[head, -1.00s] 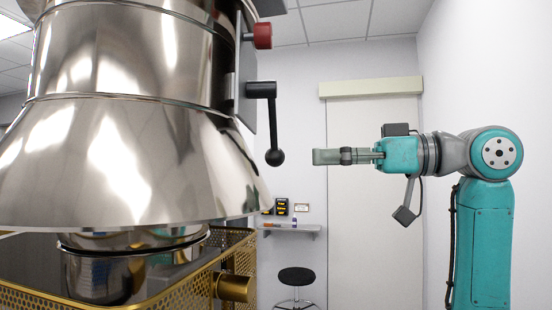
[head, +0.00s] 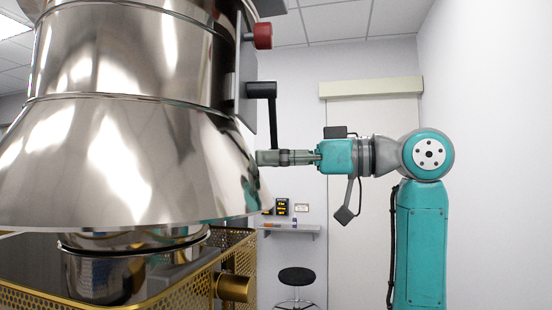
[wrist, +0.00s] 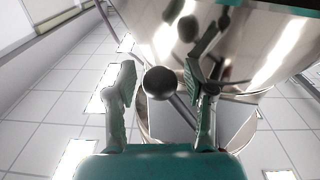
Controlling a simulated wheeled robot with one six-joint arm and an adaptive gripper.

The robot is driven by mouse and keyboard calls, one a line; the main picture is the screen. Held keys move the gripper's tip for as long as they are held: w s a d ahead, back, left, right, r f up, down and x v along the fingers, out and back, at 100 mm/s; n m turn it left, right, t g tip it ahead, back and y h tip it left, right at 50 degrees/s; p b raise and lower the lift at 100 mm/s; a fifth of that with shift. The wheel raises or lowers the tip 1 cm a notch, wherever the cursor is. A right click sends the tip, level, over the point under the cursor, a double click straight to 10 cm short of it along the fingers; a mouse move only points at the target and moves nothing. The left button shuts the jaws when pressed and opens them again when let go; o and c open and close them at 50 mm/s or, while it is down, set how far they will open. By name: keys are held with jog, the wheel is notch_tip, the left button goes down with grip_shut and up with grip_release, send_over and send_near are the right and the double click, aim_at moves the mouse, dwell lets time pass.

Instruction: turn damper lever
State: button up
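The damper lever (head: 273,112) is a black arm hanging straight down from a pivot on the side of the shiny metal hood. Its ball knob is hidden behind my gripper in the head view. My gripper (head: 268,157) is level and reaches left to the lever's lower end. In the wrist view the black ball knob (wrist: 160,83) sits between the two spread fingers of my gripper (wrist: 168,90), nearer the left finger. A gap shows on the right side of the knob; whether the left finger touches it I cannot tell.
The polished metal hood (head: 120,160) fills the left side. A red knob (head: 263,36) sticks out above the lever. A gold perforated guard (head: 235,262) stands below. A stool (head: 296,276) and a small shelf (head: 290,228) are at the back.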

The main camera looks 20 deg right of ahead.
grip_shut()
jog(key=shift+w+d+r+n, duration=0.35)
jog(key=shift+w+r+n, duration=0.35)
jog(key=shift+n, duration=0.2)
notch_tip(320, 180, up, 8)
jog(key=w+d+n+y, duration=0.1)
jog(key=w+n+y, duration=0.1)
jog(key=n, duration=0.7)
jog(key=shift+w+d, duration=0.2)
jog(key=shift+w, duration=0.15)
jog(key=shift+n, duration=0.3)
